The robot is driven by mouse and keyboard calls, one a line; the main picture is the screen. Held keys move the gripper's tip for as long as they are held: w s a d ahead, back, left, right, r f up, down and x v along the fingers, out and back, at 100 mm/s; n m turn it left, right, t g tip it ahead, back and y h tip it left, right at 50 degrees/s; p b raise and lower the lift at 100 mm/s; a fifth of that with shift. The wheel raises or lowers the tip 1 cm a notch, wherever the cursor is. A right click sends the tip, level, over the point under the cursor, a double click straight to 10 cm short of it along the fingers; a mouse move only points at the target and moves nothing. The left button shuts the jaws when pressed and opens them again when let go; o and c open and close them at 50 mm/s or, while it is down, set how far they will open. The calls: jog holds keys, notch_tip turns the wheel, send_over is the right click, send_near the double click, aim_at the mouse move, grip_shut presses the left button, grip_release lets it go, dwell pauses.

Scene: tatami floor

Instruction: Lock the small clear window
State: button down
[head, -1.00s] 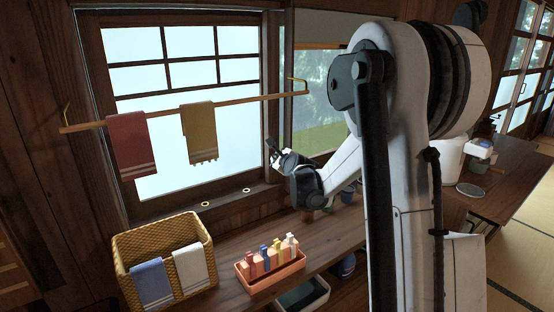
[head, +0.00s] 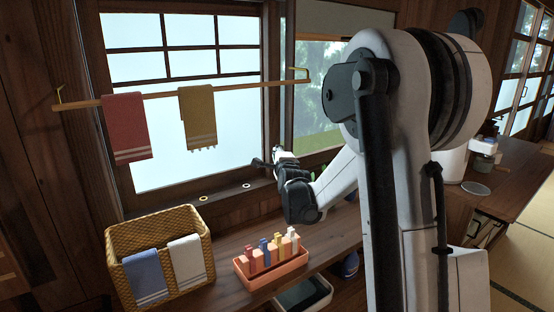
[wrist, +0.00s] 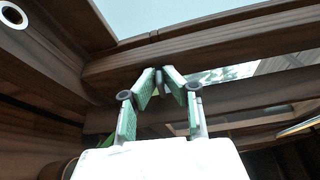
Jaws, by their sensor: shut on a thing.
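The small clear window (head: 316,104) stands right of the larger frosted window (head: 150,130), with greenery behind its glass and a blind at its top. A dark wooden post (head: 273,90) parts them. My gripper (head: 257,163) is at the frosted window's lower right corner, near the sill. In the wrist view its two green-padded fingertips (wrist: 160,72) come together on a small part at the wooden frame (wrist: 200,55). That part is mostly hidden between the tips, so I cannot tell what it is. My arm covers the clear window's right side.
A wooden rail (head: 200,92) with red and mustard towels crosses the frosted window. Two small rings (head: 203,198) are on the sill. A wicker basket (head: 195,215) and an orange tray of colored pieces (head: 272,277) stand on the counter below.

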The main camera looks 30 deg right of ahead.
jog(key=shift+f+n+b, duration=0.1)
jog(key=shift+n+b, duration=0.5)
jog(key=shift+b, duration=0.15)
dwell(0.3)
jog(key=c, duration=2.1)
grip_release()
jog(key=shift+t, duration=0.3)
jog(key=shift+c, duration=0.2)
jog(key=v, duration=1.2)
jog(key=shift+a, duration=0.1)
jog(key=s+a+n+g+y+p, duration=0.25)
jog(key=s+a+n+g, duration=0.25)
jog(key=s+a+n, duration=0.65)
jog(key=s+a+f+n+g, duration=0.1)
jog(key=s+a+n, duration=0.1)
jog(key=s, duration=0.5)
jog(key=s+a+f+n+g+y, duration=0.1)
jog(key=s+a+f+n+g, duration=0.1)
jog(key=s, duration=0.5)
jog(key=s+a+f+n+g+y, duration=0.1)
jog(key=s+a+n+g, duration=0.1)
jog(key=s+a+n, duration=0.2)
jog(key=s+n, duration=0.1)
jog(key=s, duration=0.2)
jog(key=shift+s+a+f+n, duration=0.2)
jog(key=shift+s+f+n, duration=0.15)
jog(key=shift+f, duration=0.05)
